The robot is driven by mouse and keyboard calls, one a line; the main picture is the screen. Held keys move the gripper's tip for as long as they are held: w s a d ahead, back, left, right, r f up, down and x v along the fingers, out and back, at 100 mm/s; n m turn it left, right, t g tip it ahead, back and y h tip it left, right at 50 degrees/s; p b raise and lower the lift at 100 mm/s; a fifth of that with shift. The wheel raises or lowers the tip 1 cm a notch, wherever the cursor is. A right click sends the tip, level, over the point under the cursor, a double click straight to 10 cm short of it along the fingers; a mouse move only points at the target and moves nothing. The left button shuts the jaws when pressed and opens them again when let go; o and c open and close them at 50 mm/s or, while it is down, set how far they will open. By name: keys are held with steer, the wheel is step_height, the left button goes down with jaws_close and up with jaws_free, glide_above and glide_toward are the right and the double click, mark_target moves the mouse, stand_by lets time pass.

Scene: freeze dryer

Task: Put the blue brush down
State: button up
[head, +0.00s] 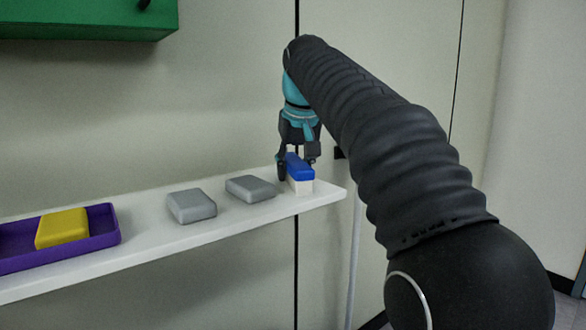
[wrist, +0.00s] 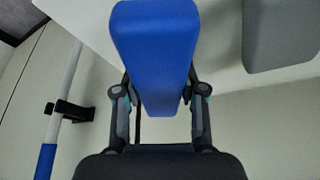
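The blue brush (head: 300,168), a blue block with a white underside, is upright at the right end of the white shelf (head: 150,222). Its white underside is at the shelf top; I cannot tell whether it touches or hovers just above. My gripper (head: 297,166) points down from above with a finger on each side of the brush. In the wrist view the blue top of the brush (wrist: 155,50) fills the space between the fingers of my gripper (wrist: 158,90), which appear closed against its sides. The fingertips are hidden behind the brush.
Two grey blocks (head: 191,206) (head: 250,188) lie on the shelf left of the brush. Further left, a purple tray (head: 104,228) holds a yellow block (head: 62,228). A green box (head: 85,18) hangs above. The shelf's right edge is close to the brush.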

steer(key=o, duration=0.3)
steer(key=shift+o, duration=0.2)
steer(key=shift+r, duration=0.1)
steer(key=p+v, duration=0.3)
steer(key=v, duration=0.7)
steer(key=shift+r, duration=0.1)
steer(key=shift+v, duration=0.9)
steer(key=shift+d, duration=0.1)
